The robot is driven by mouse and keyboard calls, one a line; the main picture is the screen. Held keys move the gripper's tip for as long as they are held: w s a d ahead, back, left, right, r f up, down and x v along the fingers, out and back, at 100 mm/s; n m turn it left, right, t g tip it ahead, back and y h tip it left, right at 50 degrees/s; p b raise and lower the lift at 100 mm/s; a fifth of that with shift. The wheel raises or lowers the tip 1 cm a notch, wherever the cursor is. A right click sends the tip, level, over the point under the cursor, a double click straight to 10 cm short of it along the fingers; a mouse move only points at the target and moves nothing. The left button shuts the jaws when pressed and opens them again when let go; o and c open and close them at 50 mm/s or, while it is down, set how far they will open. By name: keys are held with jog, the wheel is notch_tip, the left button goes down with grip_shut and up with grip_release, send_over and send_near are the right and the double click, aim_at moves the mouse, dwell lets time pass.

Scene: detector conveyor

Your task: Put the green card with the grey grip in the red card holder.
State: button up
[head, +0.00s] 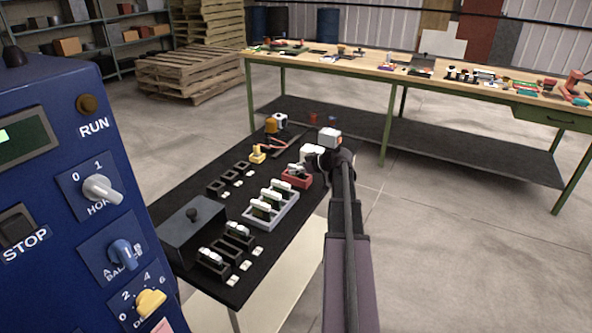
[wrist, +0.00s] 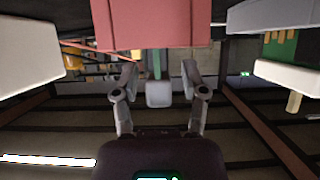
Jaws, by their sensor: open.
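The red card holder (head: 297,179) stands on the black table, at its right edge in the head view. In the wrist view its red wall (wrist: 155,22) fills the top middle. The green card (wrist: 156,66) shows as a narrow strip at the edge of that wall, with its grey grip (wrist: 158,95) at the free end. The card appears to stand in the red holder; how deep is hidden. My gripper (wrist: 158,82) is open, its fingers on either side of the grey grip with gaps. In the head view my gripper (head: 318,163) is beside the red holder, partly hidden by my arm.
A grey rack (head: 271,216) with several white-gripped cards stands close to the red holder. Black holders (head: 238,240), a dark box (head: 190,232) and a yellow object (head: 257,154) share the black table (head: 180,205). A long workbench (head: 400,72) stands behind. A blue control panel (head: 60,190) is at left.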

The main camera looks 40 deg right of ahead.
jog(key=shift+r, duration=0.15)
jog(key=shift+s+r+p, duration=0.15)
jog(key=shift+p, duration=0.2)
jog(key=p+v, duration=0.5)
jog(key=v, duration=0.6)
jog(key=shift+s+d, duration=0.15)
jog(key=shift+s, duration=0.15)
jog(key=shift+r, duration=0.1)
dwell(6.0)
